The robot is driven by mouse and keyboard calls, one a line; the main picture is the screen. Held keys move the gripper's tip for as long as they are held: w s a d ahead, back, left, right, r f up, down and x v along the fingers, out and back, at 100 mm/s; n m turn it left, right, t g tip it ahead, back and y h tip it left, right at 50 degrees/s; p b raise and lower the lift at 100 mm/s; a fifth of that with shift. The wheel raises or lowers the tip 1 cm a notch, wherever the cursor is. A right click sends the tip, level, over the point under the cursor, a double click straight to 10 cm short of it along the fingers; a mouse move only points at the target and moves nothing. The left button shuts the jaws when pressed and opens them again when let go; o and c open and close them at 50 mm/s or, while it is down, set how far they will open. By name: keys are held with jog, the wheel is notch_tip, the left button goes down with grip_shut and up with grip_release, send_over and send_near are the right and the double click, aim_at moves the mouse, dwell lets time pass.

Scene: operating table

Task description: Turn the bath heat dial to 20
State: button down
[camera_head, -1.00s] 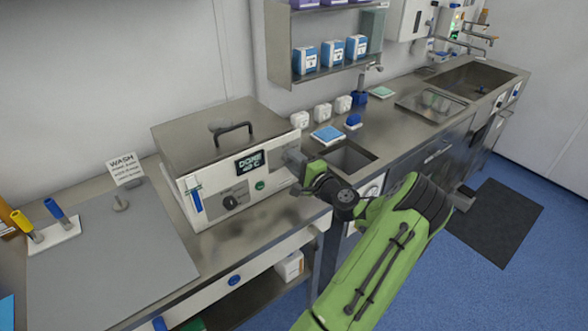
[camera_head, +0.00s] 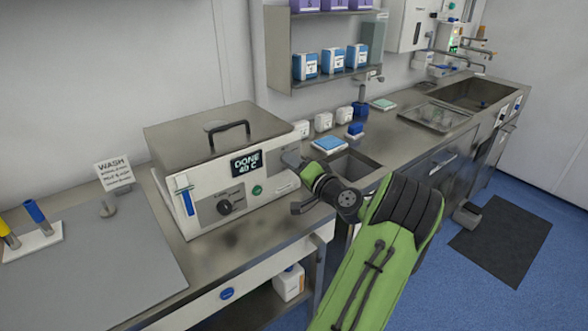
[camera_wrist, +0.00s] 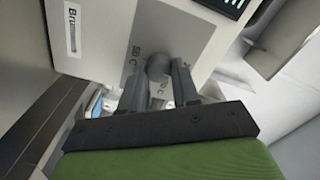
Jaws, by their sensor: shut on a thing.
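The bath is a steel-lidded box (camera_head: 210,140) with a white front on the bench. Its display (camera_head: 246,163) appears to read DONE 40 C. The heat dial is a grey round knob (camera_wrist: 158,66) in the wrist view, with 80 C and 20 C partly readable around it. My gripper (camera_wrist: 157,85) is shut on this knob, with one dark finger on each side. The knob's pointer is not clear.
A black dial (camera_head: 224,207), a green button (camera_head: 257,190) and a blue-handled item (camera_head: 187,198) are on the bath's front. A WASH sign (camera_head: 113,172) stands to the left. A small sink (camera_head: 350,165) and a blue-topped box (camera_head: 328,144) are to the right.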

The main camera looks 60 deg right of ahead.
dwell(0.4)
jog(key=c, duration=0.8)
grip_release()
jog(key=v, duration=1.5)
jog(key=shift+s+a, duration=0.25)
jog(key=shift+s, duration=0.1)
